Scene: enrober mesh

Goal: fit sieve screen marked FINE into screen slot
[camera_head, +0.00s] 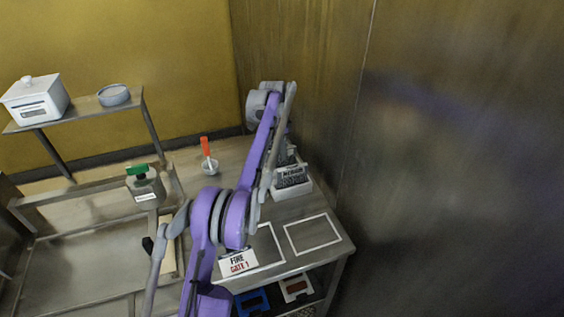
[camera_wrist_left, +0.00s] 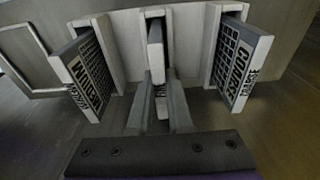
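In the left wrist view, a pale rack (camera_wrist_left: 122,35) holds three upright screens. The middle screen (camera_wrist_left: 155,45) stands edge-on, so its marking is not readable. The left screen (camera_wrist_left: 88,75) seems marked MEDIUM, and the right screen (camera_wrist_left: 238,62) is marked COARSE. My left gripper (camera_wrist_left: 160,92) has one finger on each side of the middle screen, but contact cannot be told. In the head view my left gripper (camera_head: 288,160) is at the rack (camera_head: 292,189), partly hidden by my arm. I cannot pick out the screen slot. My right gripper is not in view.
A card (camera_head: 237,263), seemingly reading FINE GATE 1, is at the table's (camera_head: 332,254) front edge. White outlines (camera_head: 312,233) mark bare tabletop. A red-handled tool (camera_head: 207,155) and a green-topped container (camera_head: 145,185) stand left. A metal wall (camera_head: 450,150) rises at right.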

